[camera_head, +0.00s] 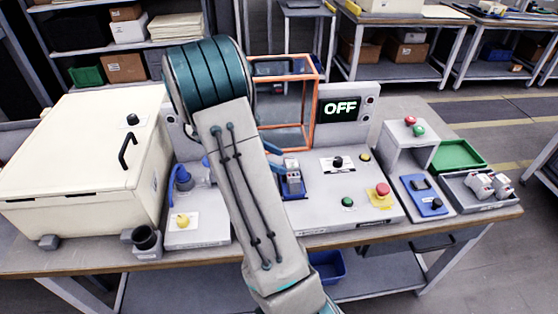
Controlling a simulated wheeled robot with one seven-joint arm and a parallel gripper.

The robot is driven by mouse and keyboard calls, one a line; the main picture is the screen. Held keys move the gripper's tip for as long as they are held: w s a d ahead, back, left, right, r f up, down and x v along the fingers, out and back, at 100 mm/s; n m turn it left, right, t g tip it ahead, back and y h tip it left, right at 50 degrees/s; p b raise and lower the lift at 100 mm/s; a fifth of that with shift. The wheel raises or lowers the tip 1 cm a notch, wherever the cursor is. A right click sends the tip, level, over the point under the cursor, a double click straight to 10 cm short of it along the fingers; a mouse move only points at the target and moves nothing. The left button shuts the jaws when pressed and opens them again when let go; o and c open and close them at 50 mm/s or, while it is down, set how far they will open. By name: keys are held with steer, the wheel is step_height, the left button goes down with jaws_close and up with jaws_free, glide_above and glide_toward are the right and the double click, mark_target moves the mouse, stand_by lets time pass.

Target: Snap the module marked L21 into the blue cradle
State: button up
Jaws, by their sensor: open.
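Two light grey modules (481,185) lie in a grey tray at the far right. Their markings are too small to read, so I cannot tell which is L21. A flat blue plate (430,206) with dark parts lies left of that tray.
An orange-framed cage (313,100) stands behind the module, beside a display (340,108) reading OFF. A cream box (75,160) fills the left. A red button (382,190), a grey stand (408,140) and a green tray (459,155) are on the right.

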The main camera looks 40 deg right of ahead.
steer(key=v, duration=1.2)
steer(key=shift+a+r+b, duration=0.2)
steer(key=shift+b, duration=0.1)
steer(key=shift+w, duration=0.1)
stand_by(0.4)
